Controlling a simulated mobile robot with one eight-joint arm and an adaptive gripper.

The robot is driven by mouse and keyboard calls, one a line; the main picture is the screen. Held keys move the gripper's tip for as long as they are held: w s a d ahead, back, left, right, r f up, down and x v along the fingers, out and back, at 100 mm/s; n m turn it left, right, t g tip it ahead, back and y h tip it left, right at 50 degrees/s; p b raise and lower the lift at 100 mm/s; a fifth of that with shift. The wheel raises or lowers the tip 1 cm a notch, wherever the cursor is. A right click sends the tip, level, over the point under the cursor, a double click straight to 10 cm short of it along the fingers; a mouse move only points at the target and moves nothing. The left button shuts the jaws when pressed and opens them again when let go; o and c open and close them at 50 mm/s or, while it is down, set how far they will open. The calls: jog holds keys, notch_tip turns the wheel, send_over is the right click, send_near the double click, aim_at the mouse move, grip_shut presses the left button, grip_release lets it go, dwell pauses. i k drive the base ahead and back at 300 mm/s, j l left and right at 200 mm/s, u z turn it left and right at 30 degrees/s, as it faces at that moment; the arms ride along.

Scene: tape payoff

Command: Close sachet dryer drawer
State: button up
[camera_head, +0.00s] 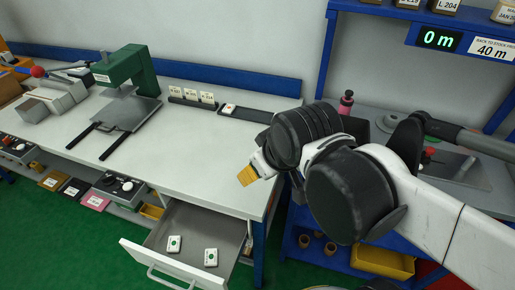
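A grey drawer (168,264) under the white table (205,160) is pulled out toward the viewer. Its handle is on the white front panel. Two small white packets with green dots, one (174,244) on the left and one (211,257) on the right, lie inside it. My gripper (248,176) is above the table's right front part, up and to the right of the drawer and apart from it. Its yellow tip shows, but my dark arm links hide much of the rest, so its opening is unclear.
A green press (127,66) stands at the back left of the table. Small label cards (190,94) and a dark tray (246,113) are along the back. A blue shelf rack with a yellow bin (382,262) is on the right. The table's middle is clear.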

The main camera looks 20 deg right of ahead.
aim_at(201, 227)
jog(key=k+j+u, duration=0.1)
jog(key=u, duration=1.05)
jog(key=k+j+z, duration=0.1)
jog(key=k, duration=0.95)
